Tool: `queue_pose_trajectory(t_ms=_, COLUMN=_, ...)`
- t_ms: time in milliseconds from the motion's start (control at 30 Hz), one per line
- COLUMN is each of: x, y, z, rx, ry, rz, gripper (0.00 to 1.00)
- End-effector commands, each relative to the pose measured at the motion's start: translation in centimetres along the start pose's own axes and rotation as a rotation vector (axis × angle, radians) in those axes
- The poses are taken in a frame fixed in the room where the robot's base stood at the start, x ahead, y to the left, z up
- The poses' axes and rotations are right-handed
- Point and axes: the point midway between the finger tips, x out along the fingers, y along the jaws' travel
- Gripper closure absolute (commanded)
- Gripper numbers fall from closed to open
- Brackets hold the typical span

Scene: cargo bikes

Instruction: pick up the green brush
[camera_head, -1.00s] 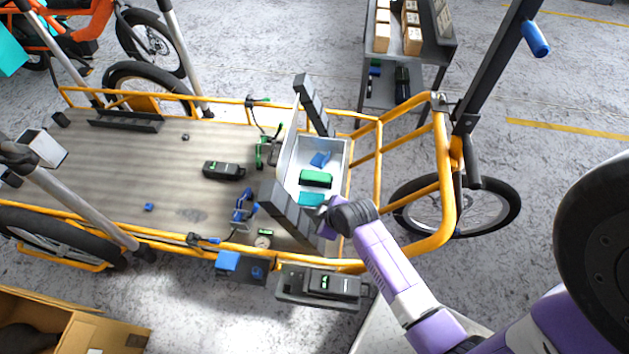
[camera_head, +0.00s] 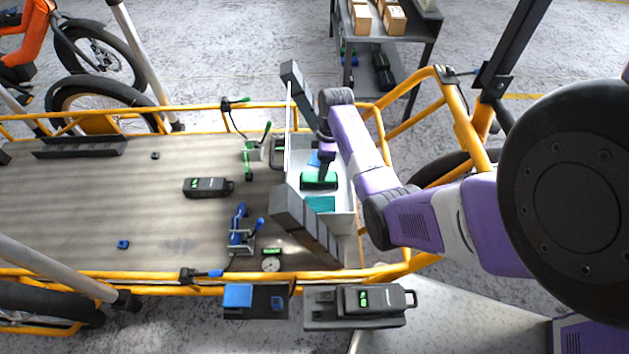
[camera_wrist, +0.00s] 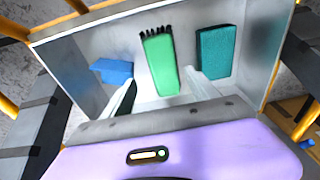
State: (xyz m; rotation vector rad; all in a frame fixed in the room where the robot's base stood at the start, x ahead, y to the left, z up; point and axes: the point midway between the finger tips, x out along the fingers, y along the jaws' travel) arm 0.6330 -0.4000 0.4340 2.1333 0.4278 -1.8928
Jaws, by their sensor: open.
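The green brush (camera_head: 312,182) lies in a white bin (camera_head: 346,201) on the cargo bike's deck. In the wrist view the green brush (camera_wrist: 161,68) has a green body and dark bristles at its far end. My gripper (camera_head: 325,166) is over the bin, pointing down at the brush. In the wrist view my gripper (camera_wrist: 165,88) is open, with one finger on each side of the brush's near end. I cannot tell whether the fingers touch it.
A teal block (camera_wrist: 215,52) lies right of the brush and a blue item (camera_wrist: 112,71) left of it, both inside the bin. Dark bars (camera_head: 305,222) flank the bin. The bike's yellow rail (camera_head: 405,125) runs close by. The deck's left part (camera_head: 80,200) is mostly clear.

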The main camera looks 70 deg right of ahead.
Motion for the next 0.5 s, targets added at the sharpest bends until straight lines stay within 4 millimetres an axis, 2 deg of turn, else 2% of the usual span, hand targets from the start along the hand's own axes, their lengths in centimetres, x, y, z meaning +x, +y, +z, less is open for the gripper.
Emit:
queue_pose_trajectory(t_ms=167, x=1.5, y=-0.2, z=0.0, rx=0.000, ry=0.000, rz=0.001, gripper=0.31)
queue_pose_trajectory(t_ms=500, x=5.9, y=-0.7, z=-0.1, rx=0.000, ry=0.000, rz=0.002, gripper=0.31)
